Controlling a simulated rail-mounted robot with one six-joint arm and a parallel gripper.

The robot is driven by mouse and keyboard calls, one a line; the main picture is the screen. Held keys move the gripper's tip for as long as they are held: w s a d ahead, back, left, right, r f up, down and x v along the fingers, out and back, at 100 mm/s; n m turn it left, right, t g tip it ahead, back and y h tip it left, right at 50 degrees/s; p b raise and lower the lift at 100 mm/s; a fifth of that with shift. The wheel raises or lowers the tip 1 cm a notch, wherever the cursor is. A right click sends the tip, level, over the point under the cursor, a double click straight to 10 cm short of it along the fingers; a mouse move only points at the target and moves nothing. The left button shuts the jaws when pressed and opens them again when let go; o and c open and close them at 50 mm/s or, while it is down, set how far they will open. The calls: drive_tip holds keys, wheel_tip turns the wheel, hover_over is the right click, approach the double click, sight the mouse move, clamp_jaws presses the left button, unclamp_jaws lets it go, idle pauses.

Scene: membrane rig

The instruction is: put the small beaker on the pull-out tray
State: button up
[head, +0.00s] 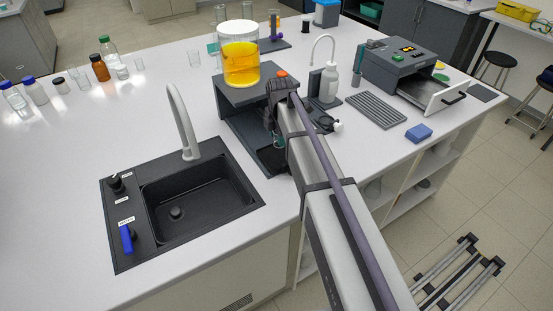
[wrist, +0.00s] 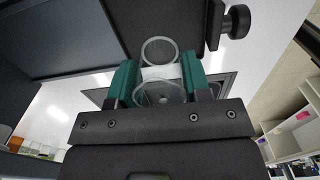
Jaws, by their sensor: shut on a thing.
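My gripper (wrist: 158,80) has two teal fingers closed on the sides of a clear, empty-looking small beaker (wrist: 160,95). In the head view my arm hides the beaker, and only a bit of a teal finger (head: 277,141) shows, by the open front of a dark grey stand. A grey device (head: 398,66) with an orange display stands at the right of the bench. A light-coloured tray (head: 436,98) with a black handle is pulled out of its front. The tray's visible inside looks empty. The gripper is well to the left of this tray.
The dark stand (head: 232,112) carries a large jar of yellow liquid (head: 240,62). A black sink (head: 200,200) is at the left.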

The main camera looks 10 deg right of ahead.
sight(279, 156)
wheel_tip(279, 156, down, 6)
drive_tip(key=b, duration=0.4)
drive_tip(key=shift+r, duration=0.3)
drive_tip(key=shift+f, duration=0.2)
drive_tip(key=o, duration=0.9)
wheel_tip(279, 156, up, 13)
drive_tip(key=p, duration=1.3)
drive_tip(key=s+m, duration=2.1)
drive_tip(key=s, duration=0.2)
drive_tip(key=shift+s+f+m+b, duration=0.15)
drive_tip(key=shift+f+m+b, duration=0.15)
